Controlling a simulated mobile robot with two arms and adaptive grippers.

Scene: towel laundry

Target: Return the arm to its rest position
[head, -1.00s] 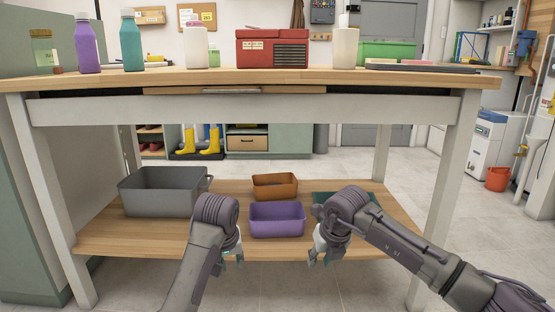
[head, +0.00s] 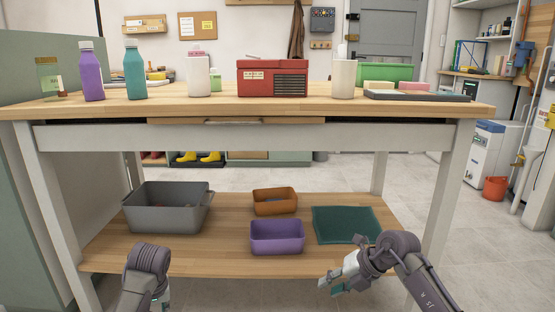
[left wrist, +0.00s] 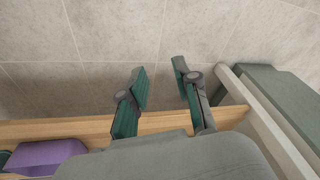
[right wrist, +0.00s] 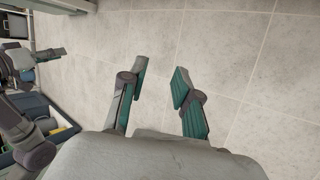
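My right gripper (head: 335,284) is in front of the lower shelf at the right in the head view. In the right wrist view its two fingers (right wrist: 160,88) stand apart with only floor tiles between them. In the left wrist view the left gripper's fingers (left wrist: 160,88) are apart and empty, over the floor and near the shelf edge.
The wooden table (head: 300,104) carries bottles, a red radio (head: 272,78) and a dark tray. On its lower shelf (head: 215,255) are a grey bin (head: 165,215), a brown bin (head: 274,207), a purple bin (head: 277,243) and a folded green towel (head: 345,225).

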